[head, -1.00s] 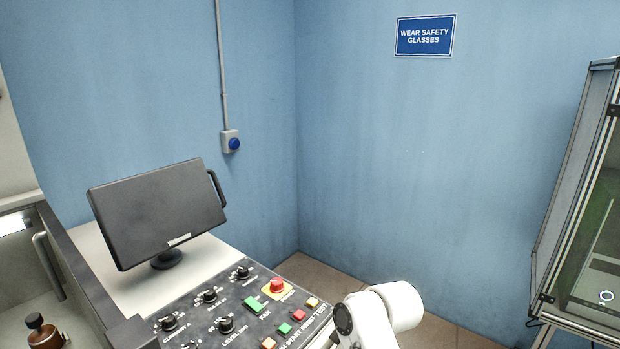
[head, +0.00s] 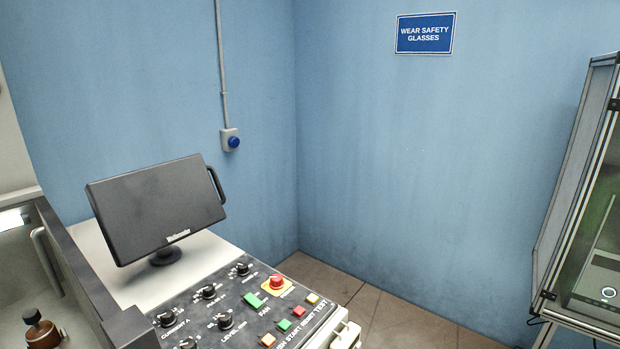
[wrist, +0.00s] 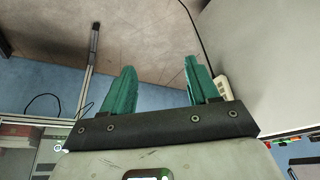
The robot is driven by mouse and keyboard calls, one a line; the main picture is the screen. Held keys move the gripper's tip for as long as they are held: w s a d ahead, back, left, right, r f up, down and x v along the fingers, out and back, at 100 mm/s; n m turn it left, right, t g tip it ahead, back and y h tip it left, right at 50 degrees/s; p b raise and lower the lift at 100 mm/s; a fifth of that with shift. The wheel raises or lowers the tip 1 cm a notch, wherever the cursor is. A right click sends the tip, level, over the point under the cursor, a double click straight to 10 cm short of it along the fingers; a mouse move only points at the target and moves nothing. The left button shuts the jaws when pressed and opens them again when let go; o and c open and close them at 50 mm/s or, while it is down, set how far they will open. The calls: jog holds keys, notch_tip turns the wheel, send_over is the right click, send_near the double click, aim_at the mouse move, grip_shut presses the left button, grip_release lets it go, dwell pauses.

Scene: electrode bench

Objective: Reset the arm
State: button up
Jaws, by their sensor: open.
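My gripper (wrist: 160,88) shows in the wrist view with its two green fingers spread apart and nothing between them. The fingers extend from a dark bar with the brown floor and blue wall beyond. In the head view the gripper is not seen; only a small pale piece, which may be part of my arm, shows at the lower edge beside the control panel (head: 240,312). The panel carries black knobs, a red stop button (head: 277,282) on a yellow plate, and several coloured push buttons.
A dark monitor (head: 160,208) stands on the bench behind the panel. A brown bottle (head: 40,332) sits at the lower left. A framed glass enclosure (head: 585,210) stands at the right. Open floor (head: 400,322) lies between the panel and the enclosure.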

jog(key=s+d+f+g+b, duration=0.1)
jog(key=s+f+g+b, duration=0.2)
jog(key=f, duration=1)
jog(key=s+b, duration=0.3)
jog(key=s, duration=0.2)
jog(key=shift+s+b, duration=0.4)
jog(key=shift+f, duration=0.1)
